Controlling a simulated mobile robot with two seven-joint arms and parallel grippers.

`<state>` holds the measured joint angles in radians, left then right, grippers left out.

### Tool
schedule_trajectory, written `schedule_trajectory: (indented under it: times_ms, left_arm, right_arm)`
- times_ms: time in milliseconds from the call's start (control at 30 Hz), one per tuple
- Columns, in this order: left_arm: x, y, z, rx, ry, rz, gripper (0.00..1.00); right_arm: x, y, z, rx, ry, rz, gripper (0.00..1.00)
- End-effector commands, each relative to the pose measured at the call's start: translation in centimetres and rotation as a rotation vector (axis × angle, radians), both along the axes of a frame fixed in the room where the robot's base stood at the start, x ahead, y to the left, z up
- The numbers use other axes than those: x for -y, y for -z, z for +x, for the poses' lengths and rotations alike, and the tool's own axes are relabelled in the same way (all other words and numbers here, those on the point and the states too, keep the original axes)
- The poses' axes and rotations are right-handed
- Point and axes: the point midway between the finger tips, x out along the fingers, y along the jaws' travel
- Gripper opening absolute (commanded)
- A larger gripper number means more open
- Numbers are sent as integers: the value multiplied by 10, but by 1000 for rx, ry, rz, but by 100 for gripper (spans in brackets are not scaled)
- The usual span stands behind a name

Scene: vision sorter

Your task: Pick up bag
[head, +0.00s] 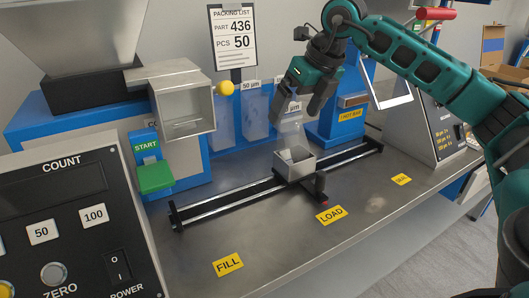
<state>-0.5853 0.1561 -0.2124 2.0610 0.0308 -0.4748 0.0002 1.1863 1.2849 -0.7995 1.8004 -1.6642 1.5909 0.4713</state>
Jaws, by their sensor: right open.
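Clear bags hang in a row on the blue back panel. One bag (222,122) is at the left, and another bag (255,118) hangs beside it under a "50 µm" label. A third clear bag (291,131) shows below my right gripper, partly covered by it. My right gripper (300,100) points down in front of that third bag with its fingers apart. Nothing is seen held between them, and I cannot tell whether they touch the bag. My left gripper is out of view.
A small open grey box (295,163) sits on a black rail (225,199) below my right gripper. A hopper machine with a yellow ball knob (225,88) and a green START button (155,176) stands left. A control panel (65,220) fills the lower left. The front bench is clear.

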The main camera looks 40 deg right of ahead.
Motion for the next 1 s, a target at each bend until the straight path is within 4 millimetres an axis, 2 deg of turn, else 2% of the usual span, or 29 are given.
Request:
schedule_trajectory:
  times_ms: [33, 100, 200, 267, 500, 600, 767, 867, 1000]
  left_arm:
    - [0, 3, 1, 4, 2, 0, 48]
    - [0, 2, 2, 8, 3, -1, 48]
    - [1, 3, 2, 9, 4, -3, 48]
    - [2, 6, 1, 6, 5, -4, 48]
    - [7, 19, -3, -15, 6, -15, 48]
    - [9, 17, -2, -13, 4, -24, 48]
    - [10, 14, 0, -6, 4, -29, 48]
    - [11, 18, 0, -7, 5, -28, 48]
    - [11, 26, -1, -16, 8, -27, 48]
  right_arm:
    - [18, -5, -5, 4, 46, -45, 100]
    - [33, -11, -10, 4, 88, -85, 100]
    - [43, -12, -12, 0, 116, -112, 100]
    - [45, -5, -10, -2, 120, -116, 100]
    - [46, 37, 7, -2, 117, -113, 100]
    - [46, 49, 13, -1, 116, -113, 100]
    - [46, 56, 17, 1, 115, -112, 100]
    - [46, 63, 19, 0, 114, -113, 100]
    - [46, 83, 26, -1, 115, -112, 100]
